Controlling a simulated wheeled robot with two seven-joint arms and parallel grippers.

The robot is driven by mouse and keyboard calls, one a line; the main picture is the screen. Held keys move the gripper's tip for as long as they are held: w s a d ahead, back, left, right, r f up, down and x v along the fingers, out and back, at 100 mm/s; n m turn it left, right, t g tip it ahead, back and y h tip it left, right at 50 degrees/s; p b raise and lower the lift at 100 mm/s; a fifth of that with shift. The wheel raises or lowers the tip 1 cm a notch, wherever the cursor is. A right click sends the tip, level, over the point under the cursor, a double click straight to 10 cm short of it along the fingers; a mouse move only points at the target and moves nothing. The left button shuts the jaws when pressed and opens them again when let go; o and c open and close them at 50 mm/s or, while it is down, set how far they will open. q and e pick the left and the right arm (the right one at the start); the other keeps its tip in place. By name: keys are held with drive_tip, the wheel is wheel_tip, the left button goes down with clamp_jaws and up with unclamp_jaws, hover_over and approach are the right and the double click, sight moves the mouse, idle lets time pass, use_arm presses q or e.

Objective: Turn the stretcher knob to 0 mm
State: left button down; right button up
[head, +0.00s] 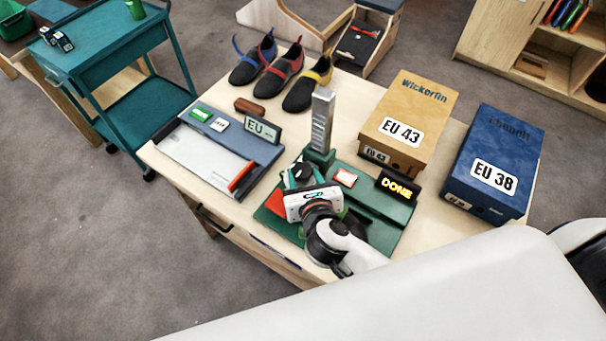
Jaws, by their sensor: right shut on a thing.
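The stretcher is a dark green device (383,206) at the table's front, with a lit "DONE" display (396,188), an orange-red button (345,177) and an upright metal post (321,122) at its back. My right gripper (299,177) reaches over the stretcher's left part. Its fingers are shut on the stretcher knob, which is mostly hidden by the gripper body. The knob's pointer and any mm scale around it cannot be read. My left gripper is not in view.
A foot-measuring device (205,158) with an "EU" display lies to the left. Several climbing shoes (270,75) stand behind. A tan EU 43 box (425,100) and a blue EU 38 box (500,150) stand right. A teal cart (105,45) is at the far left.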

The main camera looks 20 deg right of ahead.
drive_tip(key=o, duration=1)
drive_tip(key=shift+c, duration=0.2)
drive_tip(key=p+v, duration=0.2)
drive_tip(key=v, duration=1)
drive_tip(key=shift+p, duration=0.35)
